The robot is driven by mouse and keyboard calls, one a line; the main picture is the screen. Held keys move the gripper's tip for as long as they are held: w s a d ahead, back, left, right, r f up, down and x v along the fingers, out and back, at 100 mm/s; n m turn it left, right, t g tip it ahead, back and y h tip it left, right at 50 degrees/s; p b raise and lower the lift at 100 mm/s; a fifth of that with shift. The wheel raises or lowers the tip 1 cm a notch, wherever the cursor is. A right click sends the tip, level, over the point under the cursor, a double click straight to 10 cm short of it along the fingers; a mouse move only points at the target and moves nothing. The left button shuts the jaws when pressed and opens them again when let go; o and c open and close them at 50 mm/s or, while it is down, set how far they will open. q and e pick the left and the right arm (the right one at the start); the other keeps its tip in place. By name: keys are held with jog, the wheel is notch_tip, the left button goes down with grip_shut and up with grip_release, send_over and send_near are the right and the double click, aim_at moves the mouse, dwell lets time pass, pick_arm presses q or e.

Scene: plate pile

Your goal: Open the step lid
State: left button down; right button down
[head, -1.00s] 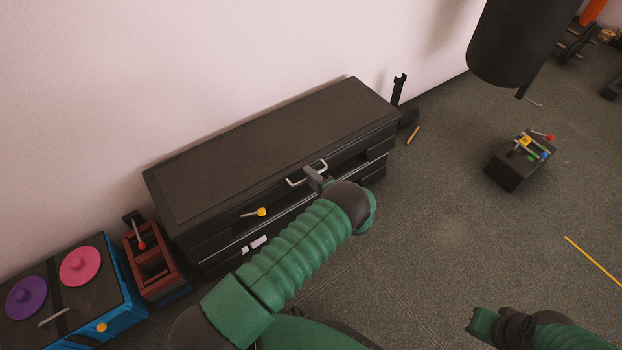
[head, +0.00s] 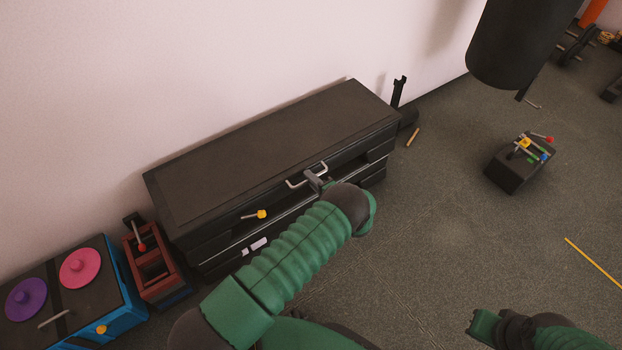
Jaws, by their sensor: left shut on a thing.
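The step is a long black box against the wall, with a flat dark lid (head: 270,150) on top. A pale metal bar handle (head: 294,184) is at the front edge of the lid. My left gripper (head: 315,179) is at this handle and shut on it, seen from above and behind; my wrist hides part of the front. A dark gap shows under the lid's front edge to the right of the handle.
A yellow-knobbed lever (head: 255,214) sticks out from the step's front. A red toolbox-like crate (head: 152,272) and a blue box (head: 122,305) with pink and purple discs stand at left. A black box (head: 512,174) with coloured knobs sits right. Floor between is clear.

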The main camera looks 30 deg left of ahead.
pick_arm(q)
jog(key=shift+s+d+f, duration=0.1)
jog(key=shift+d+f, duration=0.05)
jog(key=shift+f, duration=0.05)
dwell(0.6)
